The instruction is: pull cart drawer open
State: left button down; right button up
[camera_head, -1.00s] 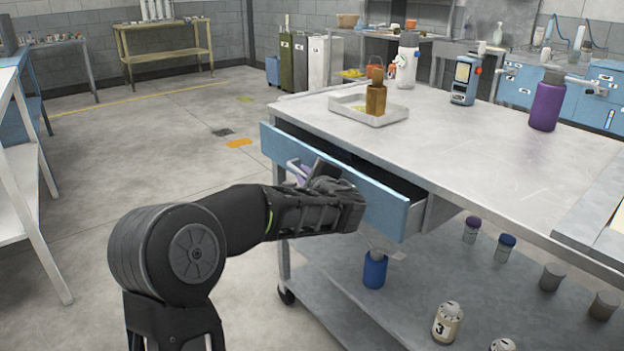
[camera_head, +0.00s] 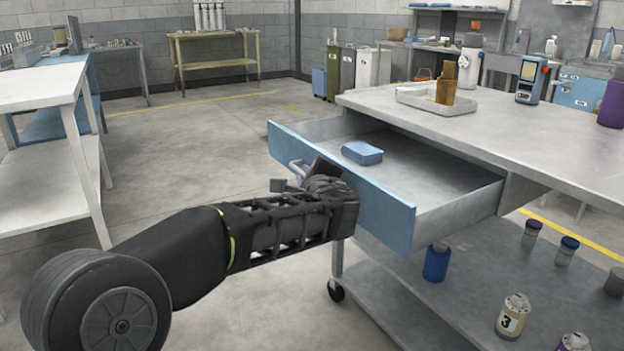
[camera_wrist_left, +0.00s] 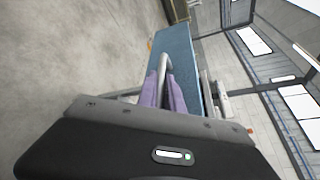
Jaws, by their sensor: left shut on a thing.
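The cart drawer (camera_head: 345,187) has a blue front and a grey metal tray, and stands well out from under the cart top (camera_head: 470,120). A folded blue cloth-like item (camera_head: 362,152) lies inside it. The drawer's bar handle (camera_head: 296,170) is on the blue front; it also shows in the left wrist view (camera_wrist_left: 164,64). My left gripper (camera_head: 304,176) is shut on the handle, its purple fingers (camera_wrist_left: 163,92) on either side of the bar. The hand partly hides the grip in the head view. My right gripper is not in view.
On the cart top are a tray (camera_head: 420,103) with an amber bottle (camera_head: 446,84), a blue meter (camera_head: 531,79) and a purple bottle (camera_head: 613,104). Bottles stand on the lower shelf (camera_head: 470,300). A white table (camera_head: 45,150) is at left, with open floor between.

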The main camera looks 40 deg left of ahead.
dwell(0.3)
pick_arm(q)
jog(key=c, duration=1.8)
grip_release()
jog(key=shift+o, duration=0.2)
jog(key=shift+d, duration=0.1)
jog(key=p+v, duration=0.1)
jog(key=v, duration=0.6)
jog(key=shift+s+d+p, duration=0.25)
jog(key=shift+d+p, duration=0.05)
